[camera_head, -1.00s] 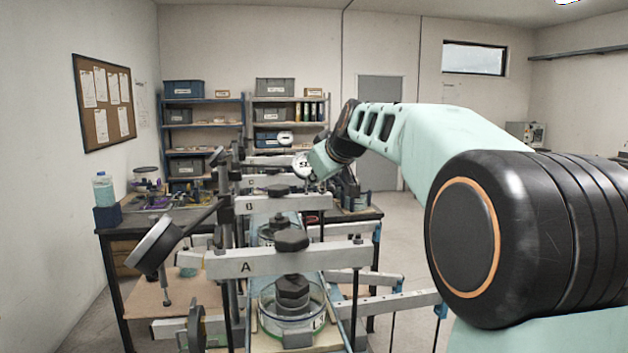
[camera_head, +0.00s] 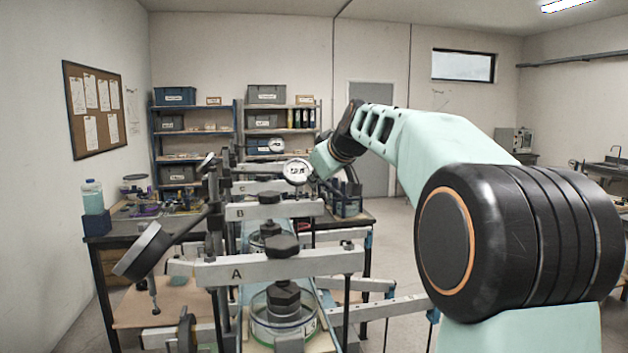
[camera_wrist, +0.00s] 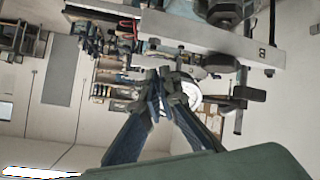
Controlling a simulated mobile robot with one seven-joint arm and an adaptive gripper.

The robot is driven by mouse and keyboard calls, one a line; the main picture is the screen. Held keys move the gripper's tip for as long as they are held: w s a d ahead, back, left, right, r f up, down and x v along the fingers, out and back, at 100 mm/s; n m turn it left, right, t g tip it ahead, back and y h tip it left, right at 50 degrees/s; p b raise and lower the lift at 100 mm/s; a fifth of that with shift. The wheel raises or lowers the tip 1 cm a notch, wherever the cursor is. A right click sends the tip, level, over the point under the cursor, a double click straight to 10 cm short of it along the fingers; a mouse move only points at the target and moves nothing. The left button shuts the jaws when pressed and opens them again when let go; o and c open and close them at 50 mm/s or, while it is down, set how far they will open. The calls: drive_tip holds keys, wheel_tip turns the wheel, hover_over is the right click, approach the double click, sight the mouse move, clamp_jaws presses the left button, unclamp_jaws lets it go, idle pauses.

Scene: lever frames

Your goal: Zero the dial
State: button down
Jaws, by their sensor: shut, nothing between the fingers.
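A white round dial (camera_head: 297,172) with dark markings stands above the lever frames, just left of my wrist in the head view. Its pale face also shows in the wrist view (camera_wrist: 193,96), partly hidden behind my fingers. My gripper (camera_wrist: 166,78) is shut and empty, its fingertips together in front of the dial's left edge in that view. I cannot tell whether they touch it. In the head view my fingers are hidden or too small to make out. A second white dial (camera_head: 276,145) is farther back.
Lever beam A (camera_head: 275,268) and lever beam B (camera_head: 270,211) cross the bench, with weights and posts. A blue-capped bottle (camera_head: 92,196) stands on the left bench. Open floor lies right of the frames.

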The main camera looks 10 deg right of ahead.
drive_tip(key=shift+w+d+r, duration=0.2)
drive_tip(key=shift+r, duration=0.4)
drive_tip(key=b+v, duration=0.1)
drive_tip(key=v, duration=0.4)
drive_tip(key=shift+s+r, duration=0.25)
idle(0.5)
